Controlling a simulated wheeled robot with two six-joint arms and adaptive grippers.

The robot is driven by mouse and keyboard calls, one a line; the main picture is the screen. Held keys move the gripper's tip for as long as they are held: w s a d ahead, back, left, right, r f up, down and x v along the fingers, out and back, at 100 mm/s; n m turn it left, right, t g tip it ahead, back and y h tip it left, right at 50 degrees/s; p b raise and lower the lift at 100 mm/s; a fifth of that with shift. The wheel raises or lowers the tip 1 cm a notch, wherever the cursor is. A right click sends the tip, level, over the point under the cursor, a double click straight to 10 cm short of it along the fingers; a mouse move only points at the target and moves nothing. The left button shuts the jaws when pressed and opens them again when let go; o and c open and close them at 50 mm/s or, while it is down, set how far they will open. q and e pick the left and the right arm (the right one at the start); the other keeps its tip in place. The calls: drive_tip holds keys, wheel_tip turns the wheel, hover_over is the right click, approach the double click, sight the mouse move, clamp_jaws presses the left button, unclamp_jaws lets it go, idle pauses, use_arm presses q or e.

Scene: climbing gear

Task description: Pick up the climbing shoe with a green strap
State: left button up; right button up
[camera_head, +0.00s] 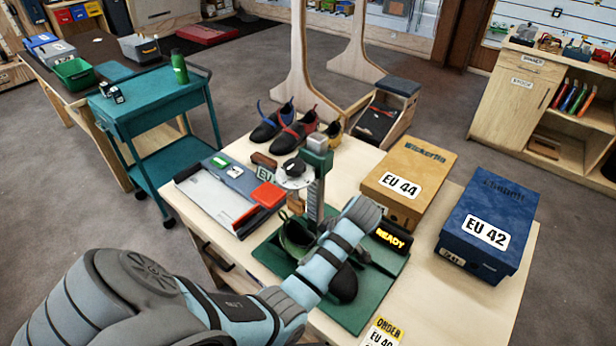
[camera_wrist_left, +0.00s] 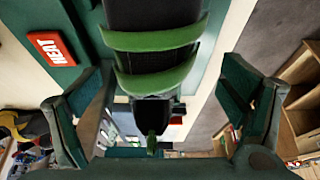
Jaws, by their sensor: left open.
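A dark climbing shoe with two green straps (camera_wrist_left: 155,78) fills the upper middle of the left wrist view. In the head view a dark rounded part of a shoe (camera_head: 344,285) shows on the green mat (camera_head: 352,318), partly hidden behind my left arm. My left gripper (camera_wrist_left: 163,108) is open, with one finger on each side of the strapped shoe. Gaps show between both fingers and the shoe. In the head view my forearm hides most of this gripper. My right gripper is not in view.
An EU 44 box (camera_head: 420,160) and an EU 42 box (camera_head: 505,205) stand to the right.

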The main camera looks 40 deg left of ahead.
use_arm(q)
drive_tip(key=x, duration=0.4)
drive_tip(key=d+b+x, duration=0.1)
drive_tip(key=x, duration=0.2)
drive_tip(key=shift+w+a+f, duration=0.1)
drive_tip(key=shift+w+f, duration=0.2)
drive_tip(key=shift+w, duration=0.1)
drive_tip(key=c, duration=1.4)
drive_tip(key=shift+r, duration=0.2)
drive_tip(key=shift+c, duration=0.2)
